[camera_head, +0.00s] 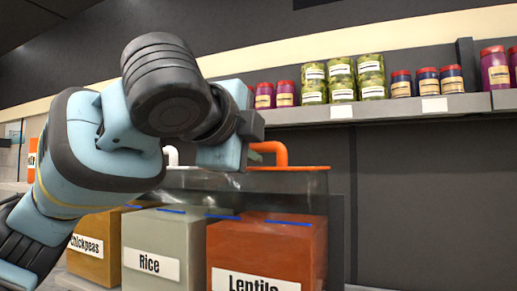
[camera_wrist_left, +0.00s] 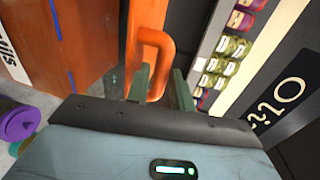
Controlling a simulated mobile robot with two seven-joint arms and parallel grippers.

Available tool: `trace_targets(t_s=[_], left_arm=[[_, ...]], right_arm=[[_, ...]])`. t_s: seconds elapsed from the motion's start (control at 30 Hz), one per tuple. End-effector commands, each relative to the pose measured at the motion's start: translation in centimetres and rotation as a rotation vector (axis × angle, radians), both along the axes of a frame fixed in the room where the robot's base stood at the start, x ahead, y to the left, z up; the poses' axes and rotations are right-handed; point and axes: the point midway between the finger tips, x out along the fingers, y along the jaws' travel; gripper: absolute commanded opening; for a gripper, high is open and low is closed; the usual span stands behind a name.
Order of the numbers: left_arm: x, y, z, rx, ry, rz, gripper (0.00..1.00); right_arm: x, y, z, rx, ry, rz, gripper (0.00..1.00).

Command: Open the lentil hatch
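The lentil bin (camera_head: 267,247) is an orange-brown box labelled "Lentils" at the front right of a row of bins. Its clear hatch (camera_head: 286,182) has an orange rim and carries an orange hooked handle (camera_head: 270,150). In the left wrist view, the handle (camera_wrist_left: 160,62) stands between the two dark green fingers of my left gripper (camera_wrist_left: 160,86). The fingers are apart, with a gap showing beside the handle. My right gripper is not in view.
The rice bin (camera_head: 150,248) and chickpeas bin (camera_head: 96,245) stand to the left. A white handle (camera_head: 171,155) shows behind my arm. A shelf (camera_head: 420,107) with several jars runs above right. A purple-lidded object (camera_wrist_left: 18,124) shows in the wrist view.

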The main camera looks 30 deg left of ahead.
Motion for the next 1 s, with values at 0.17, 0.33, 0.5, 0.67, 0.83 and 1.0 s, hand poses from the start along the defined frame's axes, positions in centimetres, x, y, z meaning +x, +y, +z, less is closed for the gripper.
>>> trace_targets(t_s=[0.17,0.33,0.5,0.67,0.83,1.0], left_arm=[[1.9,0.1,-0.3,-0.001,0.001,0.001,0.23],[2.5,0.2,-0.4,-0.001,-0.001,0.0,0.23],[2.6,0.2,-0.5,-0.001,-0.001,0.0,0.23],[2.5,0.2,-0.5,-0.001,-0.001,0.0,0.09],[2.5,0.2,-0.5,-0.001,-0.001,0.0,0.0],[2.5,0.2,-0.4,-0.001,-0.001,0.0,0.0]], right_arm=[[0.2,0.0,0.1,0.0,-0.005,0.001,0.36],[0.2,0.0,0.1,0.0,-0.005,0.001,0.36],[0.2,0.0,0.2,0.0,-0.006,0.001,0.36],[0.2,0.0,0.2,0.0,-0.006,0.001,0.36],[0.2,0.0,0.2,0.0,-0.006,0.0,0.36],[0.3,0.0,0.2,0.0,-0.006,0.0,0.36]])
